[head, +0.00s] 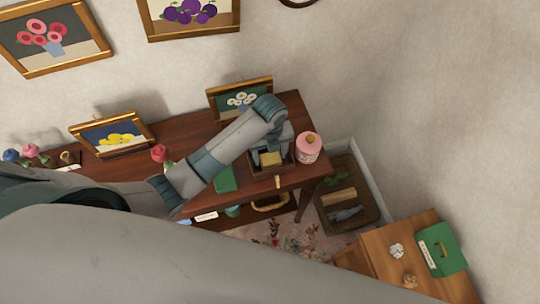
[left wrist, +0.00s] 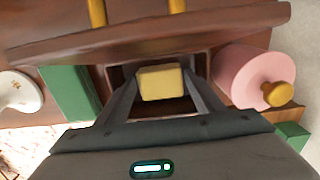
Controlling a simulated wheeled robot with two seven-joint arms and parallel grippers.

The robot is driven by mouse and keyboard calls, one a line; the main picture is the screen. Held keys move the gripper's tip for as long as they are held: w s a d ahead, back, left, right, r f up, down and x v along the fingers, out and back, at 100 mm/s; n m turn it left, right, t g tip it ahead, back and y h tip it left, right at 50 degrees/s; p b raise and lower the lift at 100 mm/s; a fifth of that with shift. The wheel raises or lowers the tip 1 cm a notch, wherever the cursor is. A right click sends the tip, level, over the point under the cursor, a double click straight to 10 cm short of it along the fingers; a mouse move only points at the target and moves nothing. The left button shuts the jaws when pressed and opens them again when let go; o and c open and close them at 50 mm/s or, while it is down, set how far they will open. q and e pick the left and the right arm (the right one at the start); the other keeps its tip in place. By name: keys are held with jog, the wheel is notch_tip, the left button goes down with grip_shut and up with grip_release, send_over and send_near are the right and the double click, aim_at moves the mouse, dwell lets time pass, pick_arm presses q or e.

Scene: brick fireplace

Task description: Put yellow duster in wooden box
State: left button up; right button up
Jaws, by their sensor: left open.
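The yellow duster (head: 271,159) is a small pale yellow block at the right end of the dark wooden table. It appears inside the open wooden box (head: 262,174). In the left wrist view the duster (left wrist: 160,82) shows between my two fingers, with the dark box walls (left wrist: 204,66) around it. My left gripper (head: 275,150) is open over the box, its fingers spread on either side of the duster with gaps visible. Whether the duster rests on the box floor is hard to tell. My right gripper is not in view.
A pink jar (head: 308,148) stands close right of the box, and a green book-like block (head: 225,179) lies to its left. Framed pictures (head: 240,98) stand behind. A basket (head: 345,205) is on the floor at right, near a lower wooden table (head: 390,245) with a green case.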

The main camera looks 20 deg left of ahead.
aim_at(270, 156)
pick_arm(q)
notch_tip(270, 156, up, 6)
jog(key=shift+r+b, duration=0.25)
jog(key=shift+b, duration=0.95)
jog(key=shift+r+p, duration=0.4)
jog(key=shift+r, duration=1.9)
